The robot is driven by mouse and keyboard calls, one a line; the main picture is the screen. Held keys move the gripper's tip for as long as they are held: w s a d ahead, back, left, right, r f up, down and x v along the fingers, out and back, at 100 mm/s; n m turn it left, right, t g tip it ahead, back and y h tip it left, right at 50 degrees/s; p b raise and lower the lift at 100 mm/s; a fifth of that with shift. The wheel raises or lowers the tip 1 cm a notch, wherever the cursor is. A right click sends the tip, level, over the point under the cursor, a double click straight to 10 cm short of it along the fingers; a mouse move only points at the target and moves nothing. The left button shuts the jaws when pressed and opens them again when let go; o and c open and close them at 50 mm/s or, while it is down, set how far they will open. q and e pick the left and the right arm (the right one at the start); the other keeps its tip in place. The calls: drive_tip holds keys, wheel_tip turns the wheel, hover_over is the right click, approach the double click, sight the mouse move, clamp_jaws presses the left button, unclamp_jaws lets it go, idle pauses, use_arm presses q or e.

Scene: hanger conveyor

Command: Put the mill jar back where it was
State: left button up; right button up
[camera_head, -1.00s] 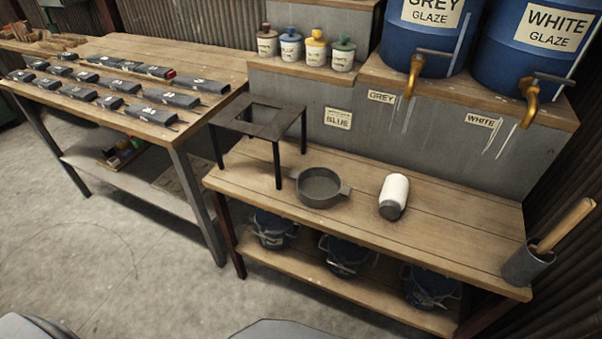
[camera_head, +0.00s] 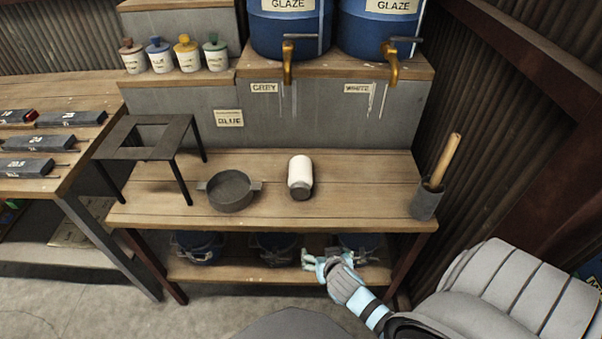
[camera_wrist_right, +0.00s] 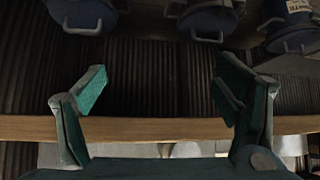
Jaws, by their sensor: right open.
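The mill jar (camera_head: 300,172), a white cylinder with a dark end, lies on its side on the wooden bench (camera_head: 358,170), dark end toward me. It is right of the round grey pan (camera_head: 232,190). My right gripper (camera_head: 314,260) is low in front of the bench, below the jar and apart from it. In the right wrist view my right gripper (camera_wrist_right: 165,90) has its two fingers wide apart with nothing between them. The jar is not visible in the wrist view. My left gripper is not in view.
A black metal stand (camera_head: 150,140) is on the bench's left, and a grey holder (camera_head: 426,200) with a wooden handle is at its right end. Blue buckets (camera_head: 197,245) sit on the lower shelf. Glaze barrels (camera_head: 290,35) stand behind. Bare bench lies right of the jar.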

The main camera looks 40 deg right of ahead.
sight(308, 173)
drive_tip(key=w+d+r+m+t, duration=0.1)
drive_tip(key=w+r, duration=0.2)
drive_tip(key=r, duration=0.2)
drive_tip(key=w+d+r+m+t+h, duration=0.1)
drive_tip(key=w+r+m+t, duration=0.1)
drive_tip(key=r, duration=0.3)
drive_tip(key=w+d+r+m+t+h, duration=0.1)
drive_tip(key=w+r+m, duration=0.1)
drive_tip(key=w+r, duration=0.2)
drive_tip(key=shift+w+d+r, duration=0.1)
drive_tip(key=shift+r, duration=0.3)
drive_tip(key=b+x, duration=0.1)
drive_tip(key=x, duration=0.6)
drive_tip(key=shift+w+d+f+b, duration=0.15)
drive_tip(key=shift+w+b, duration=0.2)
drive_tip(key=b+x, duration=0.1)
drive_tip(key=x, duration=0.5)
drive_tip(key=shift+s+d+b, duration=0.15)
drive_tip(key=shift+d+b, duration=0.05)
drive_tip(key=shift+b, duration=0.15)
drive_tip(key=shift+s+r, duration=0.1)
drive_tip(key=shift+r, duration=0.2)
drive_tip(key=c, duration=1.9)
